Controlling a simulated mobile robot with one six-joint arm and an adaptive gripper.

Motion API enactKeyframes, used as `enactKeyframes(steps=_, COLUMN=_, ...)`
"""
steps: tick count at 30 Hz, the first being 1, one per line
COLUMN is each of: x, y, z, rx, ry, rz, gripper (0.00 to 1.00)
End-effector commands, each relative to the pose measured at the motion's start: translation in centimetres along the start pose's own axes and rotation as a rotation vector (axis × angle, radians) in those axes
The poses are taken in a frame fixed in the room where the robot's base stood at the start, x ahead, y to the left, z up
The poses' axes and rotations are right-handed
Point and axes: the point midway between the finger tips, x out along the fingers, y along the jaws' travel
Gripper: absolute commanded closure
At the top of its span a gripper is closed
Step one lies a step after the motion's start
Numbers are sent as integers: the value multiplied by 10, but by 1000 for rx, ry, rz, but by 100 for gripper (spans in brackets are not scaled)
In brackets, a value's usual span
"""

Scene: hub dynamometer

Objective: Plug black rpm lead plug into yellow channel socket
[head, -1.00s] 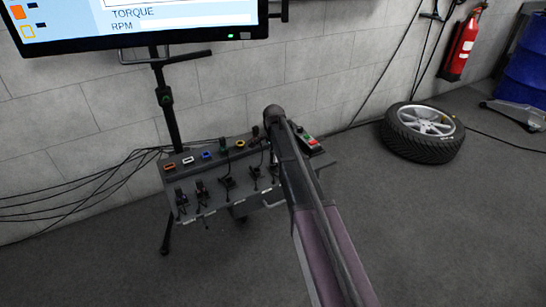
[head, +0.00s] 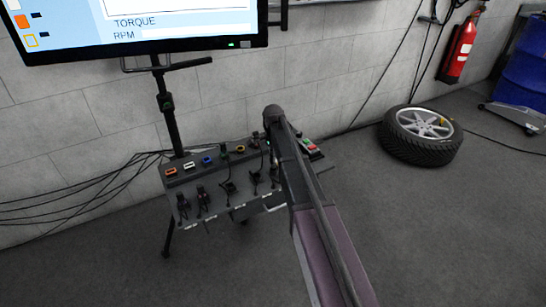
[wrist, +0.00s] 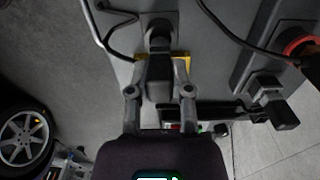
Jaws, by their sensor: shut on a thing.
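In the wrist view my gripper (wrist: 160,65) is shut on a black plug (wrist: 158,78), one finger on each side of it. A yellow-edged part (wrist: 182,64), which looks like the yellow channel socket, shows just beyond the plug and is partly covered by it. I cannot tell whether the plug is seated in it or only in front of it. In the head view a yellowish socket (head: 240,149) shows in the panel's back row. My arm hides the gripper and plug there.
The sloped grey panel (head: 215,218) carries orange (head: 171,171), white (head: 188,165) and blue (head: 207,160) sockets, with several black plugs on leads below. A red button (wrist: 300,45) and a black plug (wrist: 270,87) lie right in the wrist view. A wheel (head: 423,133) lies on the floor.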

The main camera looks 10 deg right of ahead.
Motion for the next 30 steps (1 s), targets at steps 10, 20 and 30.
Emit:
enactKeyframes(steps=10, x=-11, y=0, z=0, rx=-1, ry=0, rz=0, gripper=100)
enactKeyframes(steps=20, x=-21, y=0, z=1, rx=-1, ry=0, rz=0, gripper=100)
enactKeyframes(steps=30, x=-30, y=0, z=1, rx=-1, ry=0, rz=0, gripper=100)
